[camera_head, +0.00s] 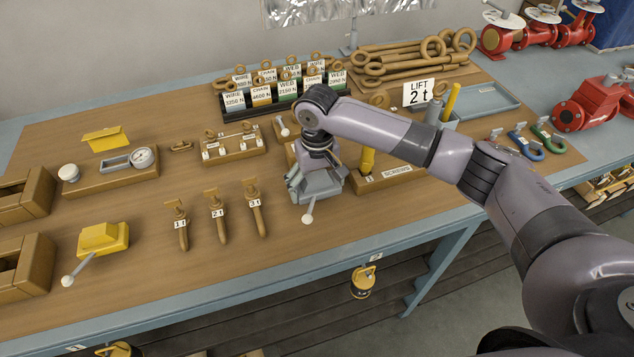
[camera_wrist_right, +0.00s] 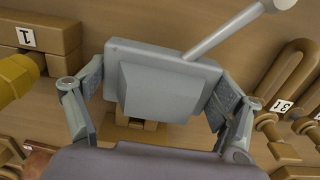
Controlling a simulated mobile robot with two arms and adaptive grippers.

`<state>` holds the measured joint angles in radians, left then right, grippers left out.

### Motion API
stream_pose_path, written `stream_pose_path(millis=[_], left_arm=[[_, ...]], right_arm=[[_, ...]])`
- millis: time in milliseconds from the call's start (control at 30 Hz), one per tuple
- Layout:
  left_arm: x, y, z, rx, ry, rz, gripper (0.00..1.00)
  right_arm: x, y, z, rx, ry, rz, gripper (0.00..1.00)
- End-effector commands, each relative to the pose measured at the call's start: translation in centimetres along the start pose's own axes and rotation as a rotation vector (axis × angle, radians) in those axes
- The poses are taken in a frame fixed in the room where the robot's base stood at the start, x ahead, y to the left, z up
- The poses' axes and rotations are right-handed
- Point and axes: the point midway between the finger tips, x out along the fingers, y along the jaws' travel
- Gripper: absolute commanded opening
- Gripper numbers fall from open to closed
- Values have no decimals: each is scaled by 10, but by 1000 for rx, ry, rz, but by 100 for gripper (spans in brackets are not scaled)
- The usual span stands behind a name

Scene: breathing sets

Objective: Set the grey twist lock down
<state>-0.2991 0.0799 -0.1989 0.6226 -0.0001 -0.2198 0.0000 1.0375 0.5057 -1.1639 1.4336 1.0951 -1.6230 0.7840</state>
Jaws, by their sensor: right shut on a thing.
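The grey twist lock (camera_wrist_right: 158,88) is a blocky grey body with a rod lever ending in a pale knob. In the wrist view it sits between the two fingers of my right gripper (camera_wrist_right: 156,84), which is shut on it. In the head view the grey twist lock (camera_head: 321,186) is partly hidden under my right gripper (camera_head: 314,178), low over the wooden table top (camera_head: 150,285) near its front edge. Its lever points toward the front edge. I cannot tell whether its underside touches the table. My left gripper is not in view.
Shackles tagged 1t, 2t and 3t (camera_head: 218,215) lie left of my gripper. A yellow twist lock (camera_head: 103,238) is further left. The screws block (camera_head: 400,177) stands close on the right. Bare table lies between the shackles and the front edge.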

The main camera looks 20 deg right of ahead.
Motion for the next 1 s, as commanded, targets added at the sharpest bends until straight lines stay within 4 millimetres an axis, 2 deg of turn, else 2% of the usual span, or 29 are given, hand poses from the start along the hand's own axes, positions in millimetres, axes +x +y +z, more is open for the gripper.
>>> stream_pose_path(millis=[367,400,500,600,1000], left_arm=[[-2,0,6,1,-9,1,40],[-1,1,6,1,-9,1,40],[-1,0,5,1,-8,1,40],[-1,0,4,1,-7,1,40],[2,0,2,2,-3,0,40]], right_arm=[[3,-1,0,-1,1,-2,35],[5,0,0,-1,-1,-1,88],[5,0,0,-1,-1,-1,95],[4,0,0,0,0,0,100],[-1,0,-1,-1,3,-1,100]])
